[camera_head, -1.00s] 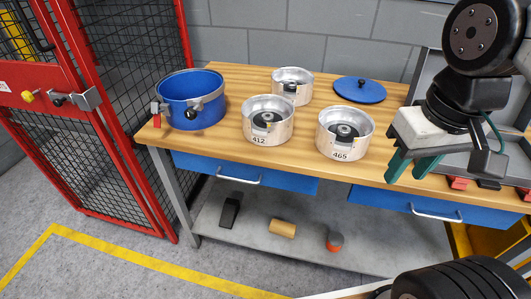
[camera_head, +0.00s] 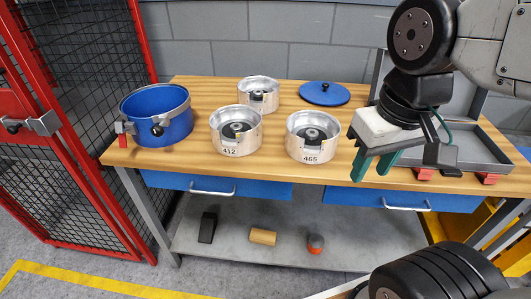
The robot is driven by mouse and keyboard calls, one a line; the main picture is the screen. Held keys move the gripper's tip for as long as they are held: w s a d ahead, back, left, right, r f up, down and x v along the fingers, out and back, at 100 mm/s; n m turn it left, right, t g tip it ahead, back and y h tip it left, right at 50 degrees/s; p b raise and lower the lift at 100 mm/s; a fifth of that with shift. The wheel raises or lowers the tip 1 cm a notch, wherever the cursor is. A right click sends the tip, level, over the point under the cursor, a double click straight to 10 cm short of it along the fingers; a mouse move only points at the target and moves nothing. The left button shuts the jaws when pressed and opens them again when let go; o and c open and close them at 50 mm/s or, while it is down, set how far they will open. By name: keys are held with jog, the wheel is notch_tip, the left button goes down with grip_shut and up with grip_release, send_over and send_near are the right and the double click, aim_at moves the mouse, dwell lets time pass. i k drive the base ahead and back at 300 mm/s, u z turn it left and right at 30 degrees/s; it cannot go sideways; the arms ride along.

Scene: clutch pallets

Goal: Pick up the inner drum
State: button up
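Three silver drums with dark centres stand upright on the wooden workbench (camera_head: 270,168). One drum marked 412 (camera_head: 224,143) is left of centre, and one marked 465 (camera_head: 300,146) is to its right. A third drum (camera_head: 250,98) stands behind them, its label not readable. I cannot tell which one is the inner drum. My gripper (camera_head: 369,170) has green fingers, spread apart with nothing between them. In the picture it is to the right of drum 465, near the bench's front edge, and apart from it.
A blue pot (camera_head: 170,125) with clasps stands at the bench's left end. A blue lid (camera_head: 324,93) lies at the back. A grey tray (camera_head: 478,155) is at the right. A red mesh cage (camera_head: 75,190) stands left. The lower shelf (camera_head: 345,250) holds small items.

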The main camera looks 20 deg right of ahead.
aim_at(237, 131)
jog(key=k, duration=0.5)
jog(key=z, duration=1.1)
jog(key=i, duration=0.8)
jog(key=u, duration=3.65)
jog(key=i, duration=1.45)
